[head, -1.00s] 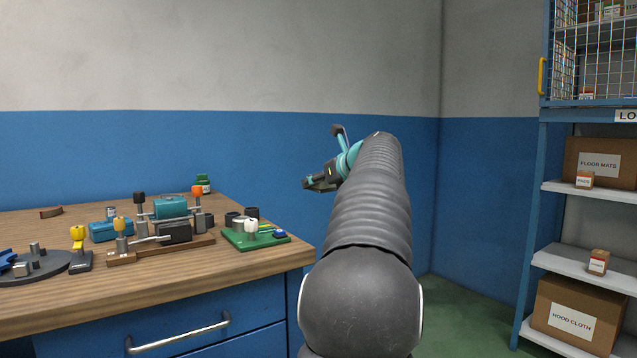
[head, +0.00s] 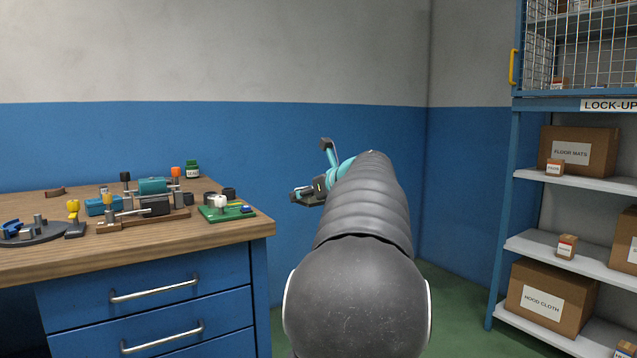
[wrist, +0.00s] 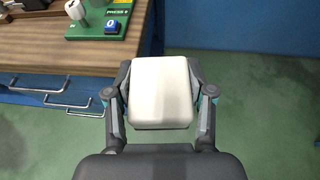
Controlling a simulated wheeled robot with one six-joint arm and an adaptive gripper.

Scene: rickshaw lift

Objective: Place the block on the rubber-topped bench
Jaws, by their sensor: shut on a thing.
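A cream-white block with rounded edges (wrist: 160,92) is between the two fingers of my gripper (wrist: 160,100) in the wrist view. The fingers press on its left and right sides, and it is held above the green floor, off the right end of a wooden-topped bench. In the head view my gripper (head: 308,194) is seen side-on, in front of the blue wall and right of the bench; the block cannot be made out there. No rubber-topped bench can be made out in these frames.
The wooden bench (head: 180,240) with blue drawers carries vises, a green board (head: 222,213) and small fixtures. A blue shelf rack (head: 507,200) with cartons and a wire lock-up stands at the right. Green floor (head: 450,300) is clear between them.

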